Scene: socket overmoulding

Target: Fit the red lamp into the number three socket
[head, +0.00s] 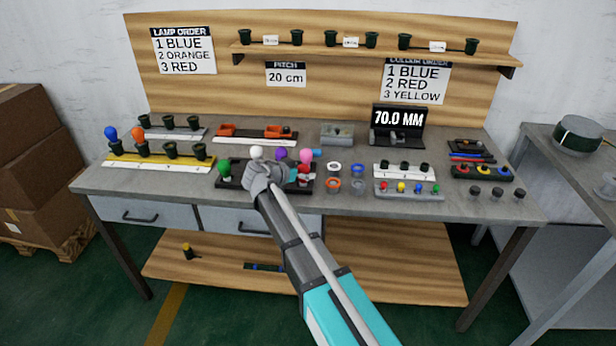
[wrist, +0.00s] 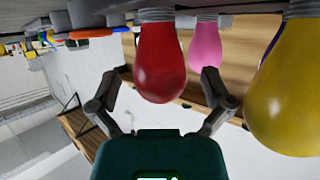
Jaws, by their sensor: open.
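The red lamp (wrist: 160,60) hangs base-up in the wrist view, between the two open fingers of my gripper (wrist: 165,78), with gaps at both sides. In the head view the red lamp (head: 303,168) shows only partly beside my wrist, on the black lamp tray (head: 227,184). The yellow-edged socket strip (head: 130,163) stands at the left of the bench. Its first two sockets hold a blue lamp (head: 110,133) and an orange lamp (head: 137,134). The number three socket (head: 170,149) is empty, as is the one to its right.
A yellow lamp (wrist: 285,105) and a pink lamp (wrist: 205,45) are close to my gripper. Green (head: 224,166), white (head: 257,152) and purple (head: 281,154) lamps also stand around the tray. Jars (head: 333,178) stand right of it. A lamp order sign (head: 183,50) lists red third.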

